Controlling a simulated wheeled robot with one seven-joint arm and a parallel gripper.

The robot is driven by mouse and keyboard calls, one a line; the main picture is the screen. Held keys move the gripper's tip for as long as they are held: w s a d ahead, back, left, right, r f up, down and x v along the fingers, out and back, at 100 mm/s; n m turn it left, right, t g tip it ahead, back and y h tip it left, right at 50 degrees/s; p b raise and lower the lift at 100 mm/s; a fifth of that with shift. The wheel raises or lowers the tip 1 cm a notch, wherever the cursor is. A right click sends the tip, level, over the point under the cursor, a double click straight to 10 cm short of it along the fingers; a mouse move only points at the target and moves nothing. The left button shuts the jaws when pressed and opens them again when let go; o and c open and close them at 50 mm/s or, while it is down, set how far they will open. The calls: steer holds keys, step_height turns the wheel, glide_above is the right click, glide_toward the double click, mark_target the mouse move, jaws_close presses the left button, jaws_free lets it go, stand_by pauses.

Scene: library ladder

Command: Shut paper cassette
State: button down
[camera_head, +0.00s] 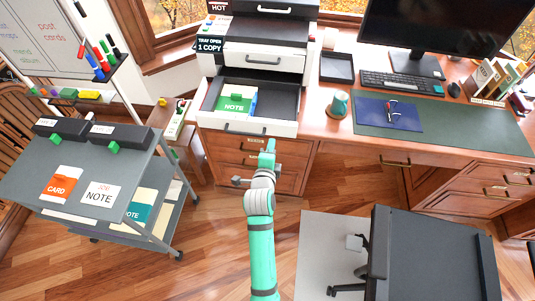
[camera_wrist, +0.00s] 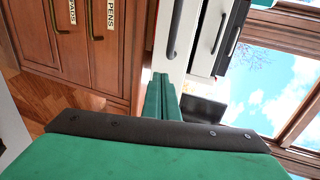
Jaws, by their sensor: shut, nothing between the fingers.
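The paper cassette (camera_head: 205,122) is pulled out of the white printer (camera_head: 290,62) on the desk. It has a white front, a dark bar handle (camera_head: 246,128) and a dark inside, with a green NOTE pack (camera_head: 236,103) lying in it. My gripper (camera_head: 268,150) is shut and empty, just in front of the cassette's front, right of the handle. In the wrist view, the closed fingertips (camera_wrist: 160,78) point toward the white cassette front (camera_wrist: 180,62), with its handle (camera_wrist: 175,28) beside them. I cannot tell whether they touch it.
Wooden drawers (camera_head: 255,160) lie below the cassette. A green mug (camera_head: 339,104) and a black tray (camera_head: 337,67) stand right of the printer. A grey cart (camera_head: 85,170) is at left, a dark chair (camera_head: 430,255) at front right.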

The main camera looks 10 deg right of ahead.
mark_target(274, 131)
steer(key=shift+w+d, duration=0.2)
steer(key=shift+w, duration=0.5)
steer(key=shift+w+d, duration=0.25)
steer(key=shift+w, duration=0.45)
steer(key=shift+w+d, duration=0.2)
steer(key=shift+w, duration=0.5)
